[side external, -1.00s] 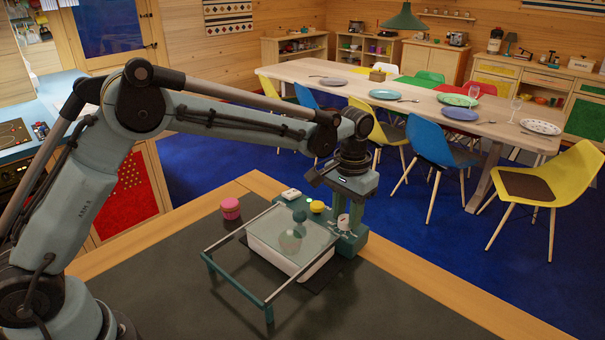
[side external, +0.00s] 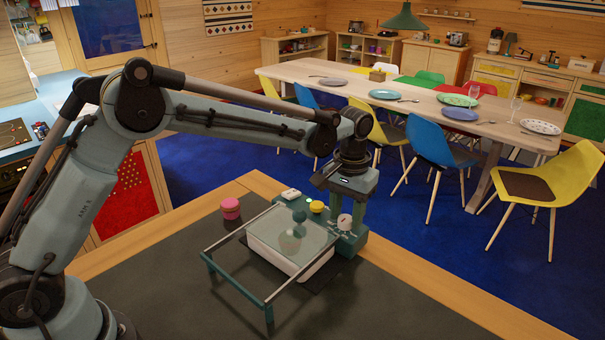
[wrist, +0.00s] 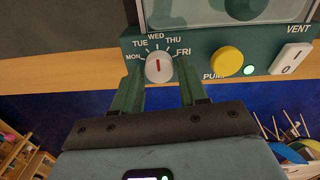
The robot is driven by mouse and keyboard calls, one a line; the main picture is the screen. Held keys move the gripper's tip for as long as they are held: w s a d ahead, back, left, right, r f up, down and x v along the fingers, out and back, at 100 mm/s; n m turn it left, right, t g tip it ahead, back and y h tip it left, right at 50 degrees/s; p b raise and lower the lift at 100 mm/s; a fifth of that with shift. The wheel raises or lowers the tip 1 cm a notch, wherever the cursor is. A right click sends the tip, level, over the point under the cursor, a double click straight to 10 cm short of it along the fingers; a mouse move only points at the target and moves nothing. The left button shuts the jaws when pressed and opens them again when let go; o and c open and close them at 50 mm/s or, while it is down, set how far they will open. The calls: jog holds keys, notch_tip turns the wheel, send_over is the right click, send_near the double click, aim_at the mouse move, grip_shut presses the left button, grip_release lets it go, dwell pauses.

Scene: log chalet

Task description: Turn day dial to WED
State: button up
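The day dial (wrist: 158,67) is a white round knob with a red pointer line on a green panel, and it also shows in the side view (side external: 344,222). In the wrist view, the red line points up at the WED label. MON and TUE are to its left, THU and FRI to its right. My gripper (wrist: 160,72) is open, with one green finger on each side of the dial and a visible gap between each finger and the knob. In the side view, my gripper (side external: 351,218) hangs at the dial's end of the panel.
The panel also carries a yellow PUMP button (wrist: 226,61), a lit green light (wrist: 249,70) and a white VENT switch (wrist: 291,58). A pink jar (side external: 231,208) is on the dark worktop.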

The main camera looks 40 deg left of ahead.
aim_at(344, 218)
notch_tip(344, 218, up, 12)
dwell(0.8)
jog(key=shift+r, duration=0.1)
jog(key=s+a+r+t, duration=0.35)
jog(key=s+a, duration=0.35)
jog(key=s, duration=0.3)
jog(key=s+a+f+m+t, duration=0.1)
jog(key=s+a+f+t, duration=0.2)
jog(key=s+f, duration=0.4)
jog(key=shift+s+a+f+t, duration=0.35)
jog(key=shift+s+a, duration=0.15)
jog(key=shift+s, duration=1.2)
